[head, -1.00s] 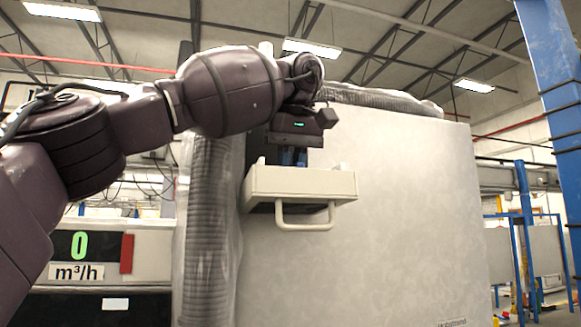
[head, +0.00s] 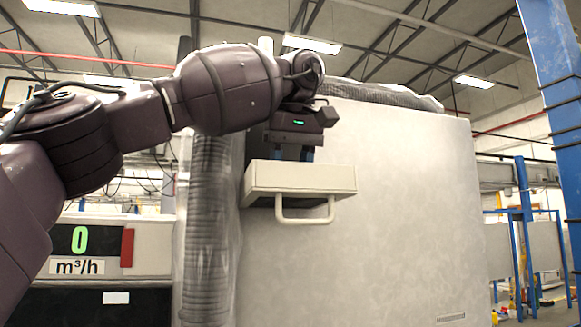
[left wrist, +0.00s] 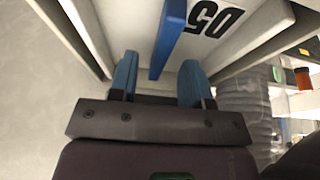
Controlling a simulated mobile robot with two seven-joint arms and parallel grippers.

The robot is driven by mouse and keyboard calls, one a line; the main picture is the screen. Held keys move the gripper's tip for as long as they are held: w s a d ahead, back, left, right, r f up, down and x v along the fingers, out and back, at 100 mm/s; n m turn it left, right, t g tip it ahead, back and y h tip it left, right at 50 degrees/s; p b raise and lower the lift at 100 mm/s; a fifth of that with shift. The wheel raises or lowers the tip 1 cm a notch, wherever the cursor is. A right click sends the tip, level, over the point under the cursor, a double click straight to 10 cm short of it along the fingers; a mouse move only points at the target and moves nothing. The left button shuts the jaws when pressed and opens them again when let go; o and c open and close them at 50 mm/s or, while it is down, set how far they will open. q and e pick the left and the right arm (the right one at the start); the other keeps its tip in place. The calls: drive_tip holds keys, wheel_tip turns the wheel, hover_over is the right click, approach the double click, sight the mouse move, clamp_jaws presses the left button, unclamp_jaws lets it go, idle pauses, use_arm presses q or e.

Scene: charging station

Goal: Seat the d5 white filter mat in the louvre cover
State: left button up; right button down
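The louvre cover (head: 300,179) is a cream box with a loop handle on its front, standing out from the pale cabinet wall. In the left wrist view, a white panel marked D5 or 05, which looks like the filter mat (left wrist: 188,52), lies between pale walls of the cover (left wrist: 252,52). A blue upright tab (left wrist: 168,40) stands on it. My left gripper (head: 293,155) points down just above the cover. Its blue fingers (left wrist: 158,82) are apart, with the tab ahead between them and clear space around it. How deep the mat sits is hidden. My right gripper is not in view.
The pale cabinet (head: 400,210) fills the middle and right. A wrapped corrugated duct (head: 207,235) runs down its left edge. A blue post (head: 556,90) stands at far right.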

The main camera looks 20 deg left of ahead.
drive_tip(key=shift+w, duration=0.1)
use_arm(q)
drive_tip(key=shift+s+r, duration=0.1)
drive_tip(key=shift+r, duration=0.5)
drive_tip(key=p+v, duration=0.3)
drive_tip(key=v, duration=0.6)
drive_tip(key=shift+r+p, duration=0.3)
drive_tip(key=shift+p, duration=0.1)
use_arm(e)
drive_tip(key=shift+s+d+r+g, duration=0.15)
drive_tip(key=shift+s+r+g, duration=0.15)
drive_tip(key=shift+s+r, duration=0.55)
use_arm(q)
drive_tip(key=shift+s+d+f, duration=0.1)
drive_tip(key=shift+d, duration=0.05)
